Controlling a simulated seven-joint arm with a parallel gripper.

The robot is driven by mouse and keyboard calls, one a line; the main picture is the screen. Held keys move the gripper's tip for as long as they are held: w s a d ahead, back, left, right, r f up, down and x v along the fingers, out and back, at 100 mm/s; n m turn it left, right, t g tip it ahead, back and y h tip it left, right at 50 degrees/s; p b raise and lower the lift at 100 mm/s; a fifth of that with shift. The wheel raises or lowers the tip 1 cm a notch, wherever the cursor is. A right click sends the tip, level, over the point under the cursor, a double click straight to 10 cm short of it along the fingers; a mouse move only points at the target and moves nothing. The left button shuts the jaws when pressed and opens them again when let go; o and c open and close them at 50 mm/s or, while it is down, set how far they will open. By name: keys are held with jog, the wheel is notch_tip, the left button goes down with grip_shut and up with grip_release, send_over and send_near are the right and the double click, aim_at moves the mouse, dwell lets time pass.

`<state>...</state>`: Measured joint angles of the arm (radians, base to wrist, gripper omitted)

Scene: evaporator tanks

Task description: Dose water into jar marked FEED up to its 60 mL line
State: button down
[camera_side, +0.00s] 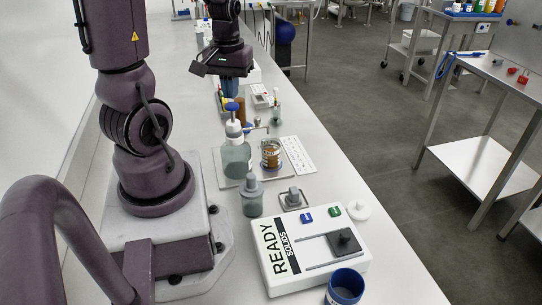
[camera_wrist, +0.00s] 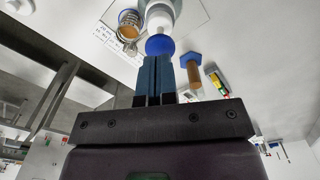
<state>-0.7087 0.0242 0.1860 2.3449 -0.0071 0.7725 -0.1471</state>
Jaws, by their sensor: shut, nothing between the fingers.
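A bottle with a white collar and pump top (camera_side: 234,157) stands on a tray, with a blue knob (camera_side: 232,107) on top. The knob also shows in the wrist view (camera_wrist: 160,45), just beyond my fingertips. A small jar with an orange-brown band (camera_side: 270,154) stands to the right of the bottle, and it appears at the top of the wrist view (camera_wrist: 130,19). Its markings, lines and water level are too small to read. My gripper (camera_side: 229,90) is shut and empty, with its blue fingers pointing down just above the knob. The fingers (camera_wrist: 158,62) look close together.
A white device reading READY SOLIDS (camera_side: 310,246) stands nearer the camera, with a blue cup (camera_side: 345,288) at its edge. A grey-capped bottle (camera_side: 252,202) stands before the tray. A brown cylinder with a blue cap (camera_wrist: 194,75) is near my fingers. A printed white card (camera_side: 299,156) lies right of the jar.

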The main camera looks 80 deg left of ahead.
aim_at(232, 105)
jog(key=shift+f, duration=2.4)
jog(key=shift+r, duration=2.65)
jog(key=shift+r, duration=2.5)
